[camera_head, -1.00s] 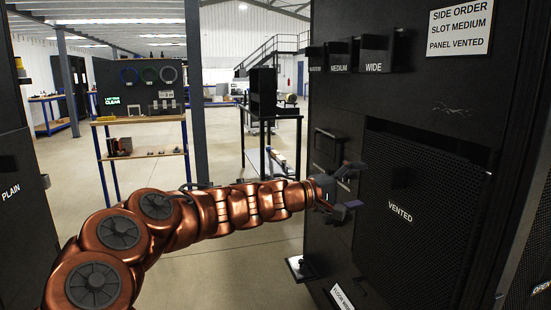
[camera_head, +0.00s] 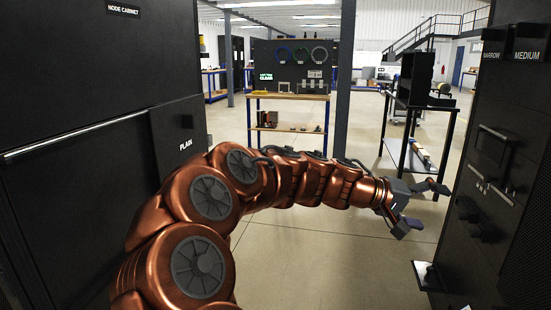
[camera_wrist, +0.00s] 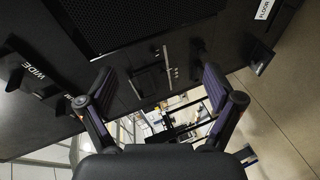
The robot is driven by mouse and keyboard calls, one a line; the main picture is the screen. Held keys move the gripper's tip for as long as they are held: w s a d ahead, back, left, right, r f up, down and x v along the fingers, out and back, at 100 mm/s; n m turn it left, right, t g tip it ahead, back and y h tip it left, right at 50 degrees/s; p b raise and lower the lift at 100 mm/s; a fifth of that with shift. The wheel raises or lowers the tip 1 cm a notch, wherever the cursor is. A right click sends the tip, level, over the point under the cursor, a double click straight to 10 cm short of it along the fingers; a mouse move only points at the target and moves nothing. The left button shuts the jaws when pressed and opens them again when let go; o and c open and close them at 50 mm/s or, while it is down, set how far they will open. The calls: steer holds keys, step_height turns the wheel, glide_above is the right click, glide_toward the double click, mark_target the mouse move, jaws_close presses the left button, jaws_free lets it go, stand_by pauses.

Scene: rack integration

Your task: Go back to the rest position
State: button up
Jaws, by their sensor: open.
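My copper arm reaches to the right in the head view, and my gripper (camera_head: 422,207) at its end is open and empty. It hangs in free space to the left of the dark rack on the right (camera_head: 495,190), apart from it. In the wrist view the two fingers of my gripper (camera_wrist: 158,95) are spread wide with nothing between them. Beyond the fingers, the wrist view shows a dark rack face with a mesh panel (camera_wrist: 130,22) and a bin labelled WIDE (camera_wrist: 35,72).
A node cabinet (camera_head: 85,75) with a long handle and a PLAIN panel (camera_head: 180,135) stands close on the left. The floor (camera_head: 320,260) between the cabinet and rack is clear.

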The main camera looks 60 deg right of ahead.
steer(key=w+a+f+n+t+y, duration=0.1)
steer(key=w+a+f+n+t, duration=0.15)
steer(key=w+a+f, duration=0.4)
steer(key=w+a+f+n+t, duration=0.2)
steer(key=w+a+f+t, duration=0.2)
steer(key=w+a, duration=0.55)
steer(key=w+a+f+n+t+y, duration=0.1)
steer(key=w+a+f+n+t, duration=0.25)
steer(key=w, duration=0.85)
steer(key=w+a+f+n+y, duration=0.1)
steer(key=a+f+n+y, duration=0.2)
steer(key=a, duration=1.1)
steer(key=a+f+n+y, duration=0.2)
steer(key=a+f+n, duration=0.25)
steer(key=a, duration=0.95)
step_height(320, 180, up, 25)
steer(key=t+p, duration=0.1)
steer(key=p, duration=2.3)
steer(key=shift+s+r+m, duration=0.2)
steer(key=shift+s+m, duration=0.2)
steer(key=shift+m, duration=0.05)
steer(key=shift+a, duration=0.1)
steer(key=shift+c, duration=0.3)
